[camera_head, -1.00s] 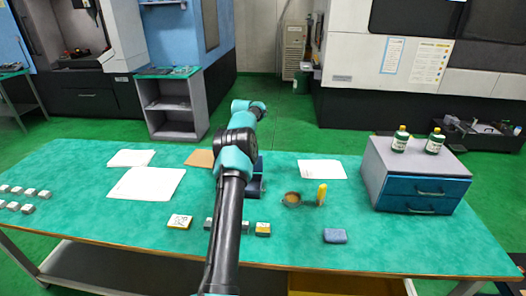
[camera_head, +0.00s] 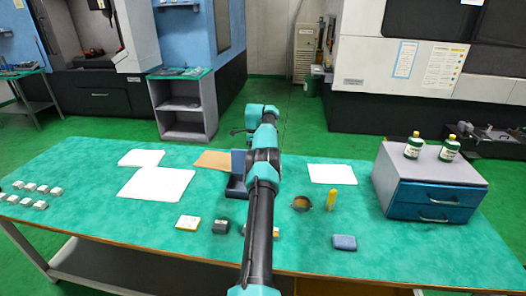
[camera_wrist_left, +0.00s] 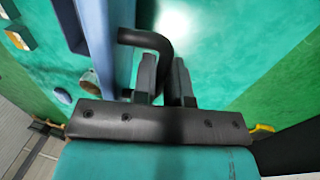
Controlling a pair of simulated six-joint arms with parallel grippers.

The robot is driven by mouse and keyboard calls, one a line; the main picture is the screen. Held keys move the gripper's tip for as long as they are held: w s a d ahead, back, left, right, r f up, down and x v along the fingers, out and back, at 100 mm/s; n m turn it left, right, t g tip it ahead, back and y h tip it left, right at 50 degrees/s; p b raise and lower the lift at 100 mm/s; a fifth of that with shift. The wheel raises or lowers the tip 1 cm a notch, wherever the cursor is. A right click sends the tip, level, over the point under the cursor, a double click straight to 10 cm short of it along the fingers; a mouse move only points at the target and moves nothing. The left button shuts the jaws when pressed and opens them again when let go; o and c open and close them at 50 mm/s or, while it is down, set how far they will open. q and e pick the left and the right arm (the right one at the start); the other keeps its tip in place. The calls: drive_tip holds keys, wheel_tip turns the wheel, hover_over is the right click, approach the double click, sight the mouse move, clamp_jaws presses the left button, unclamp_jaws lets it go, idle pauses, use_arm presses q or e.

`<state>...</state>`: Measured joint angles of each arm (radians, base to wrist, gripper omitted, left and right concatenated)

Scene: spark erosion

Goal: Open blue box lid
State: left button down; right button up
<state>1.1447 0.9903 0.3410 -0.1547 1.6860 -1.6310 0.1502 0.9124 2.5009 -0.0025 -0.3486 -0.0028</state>
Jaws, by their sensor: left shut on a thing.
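The blue box (camera_head: 236,192) stands on the green table near its back edge, partly hidden behind my left arm. A dark blue panel, which looks like its lid (camera_head: 238,160), stands up at its back. In the left wrist view the blue panel edge (camera_wrist_left: 98,35) runs down the left, with a bent black handle (camera_wrist_left: 147,38) beside it. My left gripper (camera_wrist_left: 165,68) is shut on this handle, its fingers close around the handle's lower end. The handle's joint with the panel is not clear. My right gripper is not in view.
Right of the box are a small brown bowl (camera_head: 301,203), a yellow upright thing (camera_head: 330,201) and a blue-grey block (camera_head: 344,242). A grey cabinet with blue drawers (camera_head: 437,202) carries two bottles. White papers (camera_head: 157,184) lie left. Small blocks lie in front.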

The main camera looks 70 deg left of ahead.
use_arm(q)
drive_tip(key=shift+w+f, duration=0.1)
drive_tip(key=shift+f, duration=0.1)
idle(0.4)
drive_tip(key=c, duration=1.2)
unclamp_jaws()
drive_tip(key=shift+r, duration=0.1)
drive_tip(key=shift+o, duration=0.2)
drive_tip(key=shift+r, duration=0.15)
